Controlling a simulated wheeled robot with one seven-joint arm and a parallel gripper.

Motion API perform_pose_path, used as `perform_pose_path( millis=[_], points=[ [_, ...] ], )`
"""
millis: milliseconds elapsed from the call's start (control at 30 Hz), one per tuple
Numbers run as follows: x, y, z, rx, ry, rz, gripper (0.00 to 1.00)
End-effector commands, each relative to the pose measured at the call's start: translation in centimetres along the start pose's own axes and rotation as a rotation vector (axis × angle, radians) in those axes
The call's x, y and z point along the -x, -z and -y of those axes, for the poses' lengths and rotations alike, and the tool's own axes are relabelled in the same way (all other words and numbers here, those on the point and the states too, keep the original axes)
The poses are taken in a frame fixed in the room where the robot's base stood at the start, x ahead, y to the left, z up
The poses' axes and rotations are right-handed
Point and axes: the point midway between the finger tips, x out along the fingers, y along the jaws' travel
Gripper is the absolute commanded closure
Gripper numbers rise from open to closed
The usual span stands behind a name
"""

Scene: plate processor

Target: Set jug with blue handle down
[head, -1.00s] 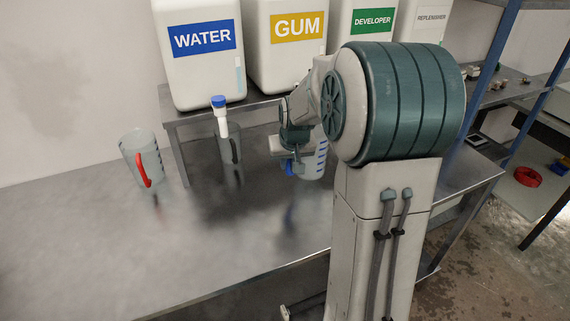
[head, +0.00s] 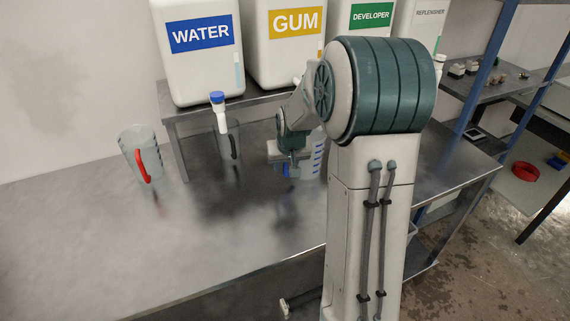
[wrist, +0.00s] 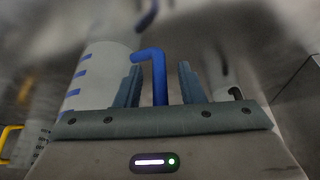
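The jug with the blue handle stands upright on the steel table under the shelf, partly hidden behind my arm; it is clear with blue marks (head: 314,160). In the wrist view its body (wrist: 98,75) is at the left and its blue handle (wrist: 158,82) runs between my fingers. My gripper (wrist: 160,80) is open around the handle, with a gap showing on each side. In the head view my gripper (head: 289,165) is at the jug's left side and hides most of the handle.
A jug with a red handle (head: 137,155) stands at the left. A jug with a dark handle (head: 229,140) stands under the water container's tap (head: 220,112). Canisters labelled water (head: 202,65), gum (head: 285,50) and developer (head: 368,25) stand on the shelf. The table's front left is clear.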

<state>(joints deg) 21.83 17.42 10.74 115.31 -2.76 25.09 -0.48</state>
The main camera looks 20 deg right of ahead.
Motion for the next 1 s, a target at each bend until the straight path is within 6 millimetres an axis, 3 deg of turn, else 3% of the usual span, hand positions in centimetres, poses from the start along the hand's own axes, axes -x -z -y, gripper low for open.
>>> perform_pose_path(
  millis=[367, 1000],
  points=[
    [0.7, 0.2, 0.0, 0.000, -0.001, -0.002, 0.65],
    [11.4, 0.2, 0.0, 0.000, 0.000, -0.002, 0.65]
  ],
)
